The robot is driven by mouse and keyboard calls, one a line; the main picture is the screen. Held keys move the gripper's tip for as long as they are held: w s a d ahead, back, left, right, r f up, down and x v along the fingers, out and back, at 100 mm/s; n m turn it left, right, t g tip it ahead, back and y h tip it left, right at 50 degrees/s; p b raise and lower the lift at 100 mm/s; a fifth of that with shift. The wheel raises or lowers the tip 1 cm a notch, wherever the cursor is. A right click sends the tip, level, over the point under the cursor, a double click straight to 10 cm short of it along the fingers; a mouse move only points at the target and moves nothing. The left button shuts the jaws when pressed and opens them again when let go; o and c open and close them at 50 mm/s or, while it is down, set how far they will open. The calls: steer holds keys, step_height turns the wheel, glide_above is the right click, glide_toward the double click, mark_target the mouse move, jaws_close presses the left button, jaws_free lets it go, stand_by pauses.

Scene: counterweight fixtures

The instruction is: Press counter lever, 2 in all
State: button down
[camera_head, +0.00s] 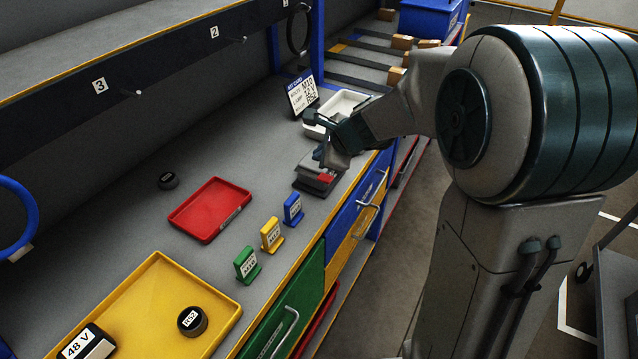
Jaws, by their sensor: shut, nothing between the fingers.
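A small dark grey device with a red part, which looks like the lever counter (309,184), sits on the grey workbench near its front edge. My gripper (322,158) is shut and empty, just above the back of this device. The gripper and wrist hide part of the device. I cannot tell whether the fingertips touch the lever or how far it is pressed. The device's count cannot be read from here.
Blue (292,209), yellow (271,234) and green (247,264) label stands line the front edge. A red tray (211,208) lies behind them. A yellow tray (150,290) is at the near left. A white bin (347,104) and a printed card (302,93) stand beyond the gripper.

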mark_target(313, 175)
steer(key=shift+f+b, duration=0.95)
steer(key=shift+f, duration=0.45)
steer(key=shift+d, duration=0.1)
stand_by(0.8)
steer(key=shift+f+b, duration=0.4)
steer(key=shift+b, duration=0.05)
